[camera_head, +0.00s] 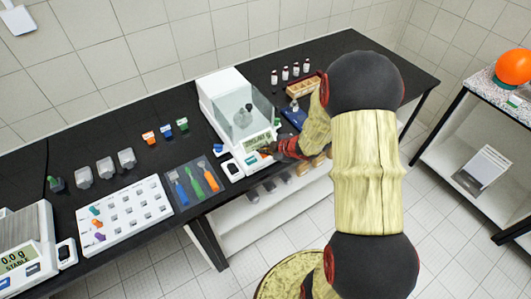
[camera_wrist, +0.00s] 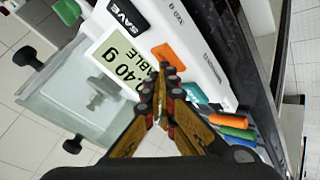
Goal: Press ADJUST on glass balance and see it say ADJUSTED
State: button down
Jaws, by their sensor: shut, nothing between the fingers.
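The glass balance (camera_head: 232,88) is a white box with a clear glass chamber on the black bench. A dark metal weight (camera_wrist: 100,95) stands inside the chamber. Its display (camera_wrist: 118,62) is partly covered by my fingers; I read "40 g" and "ABLE", and no ADJUSTED shows. An orange button (camera_wrist: 164,52) and a teal button (camera_wrist: 195,93) sit on its front panel; no label on them is readable. My gripper (camera_wrist: 165,76) is shut and empty, its tips over the panel between display and buttons. In the head view my gripper (camera_head: 270,149) is at the balance's front; contact cannot be told.
A tray with blue, green and orange tools (camera_head: 193,184) lies left of the balance. A second balance (camera_head: 27,240) reading 0.0 g STABLE is at far left. A wooden rack (camera_head: 303,87), small bottles (camera_head: 285,74) and a blue item (camera_head: 296,115) stand right of the balance.

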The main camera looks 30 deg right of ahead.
aim_at(265, 155)
jog(key=shift+r+p, duration=0.9)
notch_tip(265, 155, up, 5)
jog(key=p, duration=0.4)
jog(key=shift+p, duration=0.4)
dwell(0.4)
